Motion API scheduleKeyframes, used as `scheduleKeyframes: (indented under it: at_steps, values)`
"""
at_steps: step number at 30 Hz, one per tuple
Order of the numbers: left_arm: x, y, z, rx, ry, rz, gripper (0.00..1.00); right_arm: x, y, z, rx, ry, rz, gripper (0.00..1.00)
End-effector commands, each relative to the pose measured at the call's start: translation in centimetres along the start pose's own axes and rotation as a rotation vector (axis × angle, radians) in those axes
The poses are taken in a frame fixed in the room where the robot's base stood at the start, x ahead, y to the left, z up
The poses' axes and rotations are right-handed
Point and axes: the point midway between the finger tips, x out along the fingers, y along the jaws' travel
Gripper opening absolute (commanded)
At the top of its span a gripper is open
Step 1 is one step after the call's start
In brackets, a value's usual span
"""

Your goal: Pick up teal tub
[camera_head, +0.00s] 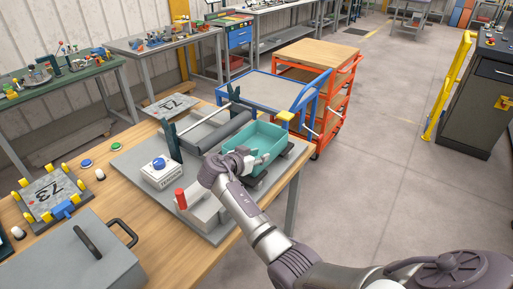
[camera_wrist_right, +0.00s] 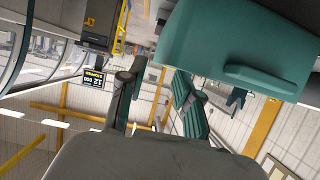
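The teal tub (camera_head: 262,136) is an open-topped rectangular box at the right end of the panel bender (camera_head: 130,154), beside its dark roller (camera_head: 224,133). My right gripper (camera_head: 247,160) is at the tub's near side, with the arm reaching in from the lower right. In the right wrist view the tub (camera_wrist_right: 215,40) fills the upper right, with a ledge-like grip on its wall. The gripper's fingers (camera_wrist_right: 158,90) are spread, with only background visible between them. I cannot tell whether a finger touches the tub. My left gripper is not in view.
A blue cart (camera_head: 262,92) and an orange cart (camera_head: 325,55) stand behind.

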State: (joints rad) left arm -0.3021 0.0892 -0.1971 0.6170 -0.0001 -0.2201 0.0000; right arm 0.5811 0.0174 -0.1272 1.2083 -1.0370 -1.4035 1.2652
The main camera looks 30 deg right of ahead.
Motion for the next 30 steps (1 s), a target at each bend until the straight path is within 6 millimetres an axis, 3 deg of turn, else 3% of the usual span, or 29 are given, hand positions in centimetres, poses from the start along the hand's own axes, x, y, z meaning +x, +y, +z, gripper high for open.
scheduleKeyframes:
  at_steps: [12, 22, 28, 30]
  values:
    - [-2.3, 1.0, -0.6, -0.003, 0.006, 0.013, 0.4, 4.7, 0.1, 0.0, -0.002, 0.0, 0.002, 0.33]
    - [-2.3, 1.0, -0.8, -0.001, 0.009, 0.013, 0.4, 5.3, 0.0, 0.2, 0.0, -0.001, 0.0, 0.33]
    - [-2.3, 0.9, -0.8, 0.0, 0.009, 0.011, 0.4, 5.3, 0.0, 0.2, 0.0, -0.001, 0.0, 0.0]
    - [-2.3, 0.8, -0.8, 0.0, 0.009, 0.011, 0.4, 5.3, 0.0, 0.2, -0.001, -0.001, 0.0, 0.0]
